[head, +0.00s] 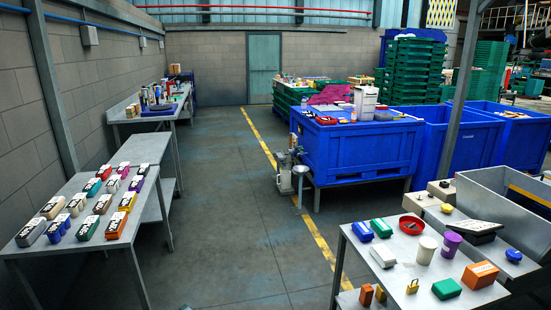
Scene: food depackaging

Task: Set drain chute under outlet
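Neither of my grippers is in view. I cannot tell for certain which thing is the drain chute or which is the outlet. A large open steel trough (490,195) with a sloping inner wall stands at the right edge, partly cut off. A dark flat piece (476,229) lies at the trough's near side. A grey pump-like unit (284,172) with pipes stands on the floor at the left corner of a big blue bin (360,155). Any outlet under the trough is hidden by the table in front.
A steel table (395,275) at lower right holds a red bowl (411,225), cups, boxes and small blocks. A table (90,205) at left carries rows of labelled packs. Green crates (412,70) are stacked at the back. The floor aisle (225,200) between is clear.

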